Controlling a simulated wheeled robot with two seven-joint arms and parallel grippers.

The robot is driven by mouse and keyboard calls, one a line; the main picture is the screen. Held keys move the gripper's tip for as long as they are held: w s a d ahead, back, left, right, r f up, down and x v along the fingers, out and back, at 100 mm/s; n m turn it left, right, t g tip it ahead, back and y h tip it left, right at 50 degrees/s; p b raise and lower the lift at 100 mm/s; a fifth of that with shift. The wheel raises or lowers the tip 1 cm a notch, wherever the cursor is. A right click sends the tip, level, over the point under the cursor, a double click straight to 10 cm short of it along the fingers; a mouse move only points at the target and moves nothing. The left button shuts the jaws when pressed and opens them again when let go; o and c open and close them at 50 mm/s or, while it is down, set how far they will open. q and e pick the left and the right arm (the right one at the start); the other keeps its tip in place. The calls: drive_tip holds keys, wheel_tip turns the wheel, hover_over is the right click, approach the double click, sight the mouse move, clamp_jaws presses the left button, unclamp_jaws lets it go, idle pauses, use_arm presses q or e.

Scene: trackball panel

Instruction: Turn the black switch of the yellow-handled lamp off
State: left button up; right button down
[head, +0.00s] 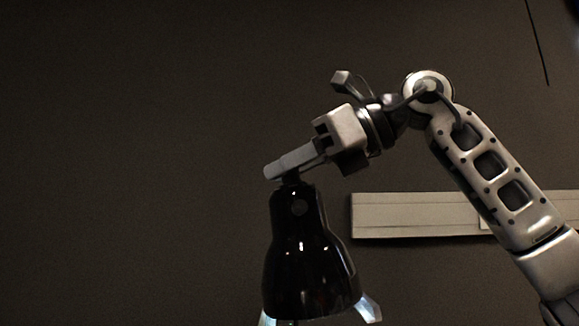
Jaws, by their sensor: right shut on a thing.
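A glossy black lamp head (305,265) hangs with its wide end down at the lower middle of the head view. A small black switch (290,181) sits on its narrow top. My right gripper (280,170) reaches in from the upper right, and its fingers are shut on the switch, hiding most of it. A round dark spot shows on the upper shade. Pale bluish bright patches show at the shade's lower rim; I cannot tell whether the lamp is lit. No yellow handle is in view. My left gripper is not in view.
A pale horizontal strip (415,214) runs along the dark wall behind my right arm. A thin dark line runs down the wall at the upper right. The space left of the lamp looks empty. The lamp's lower part is cut off by the picture's bottom edge.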

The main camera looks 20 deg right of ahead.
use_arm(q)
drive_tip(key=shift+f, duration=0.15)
use_arm(e)
drive_tip(key=shift+t, duration=0.3)
drive_tip(key=shift+m+t+h, duration=0.3)
drive_tip(key=shift+m+h, duration=0.1)
drive_tip(key=m+t+h+b, duration=0.2)
drive_tip(key=shift+s+m+t+h, duration=0.1)
drive_tip(key=shift+m+t+h, duration=0.2)
drive_tip(key=shift+m, duration=0.1)
drive_tip(key=m+t+h+b, duration=0.1)
drive_tip(key=m+t+h, duration=0.1)
drive_tip(key=m+h, duration=0.1)
drive_tip(key=shift+h+b, duration=0.35)
drive_tip(key=shift+h, duration=0.05)
drive_tip(key=shift+m+t+h+b, duration=0.3)
drive_tip(key=shift+m+t+h, duration=0.2)
drive_tip(key=shift+m+h, duration=0.4)
drive_tip(key=shift+m+t+h+b, duration=0.35)
drive_tip(key=shift+m+h, duration=0.65)
drive_tip(key=shift+h, duration=0.5)
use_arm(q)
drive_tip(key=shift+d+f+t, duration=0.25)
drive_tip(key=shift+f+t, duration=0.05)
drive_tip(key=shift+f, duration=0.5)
use_arm(e)
drive_tip(key=shift+h, duration=0.3)
drive_tip(key=shift+m, duration=0.4)
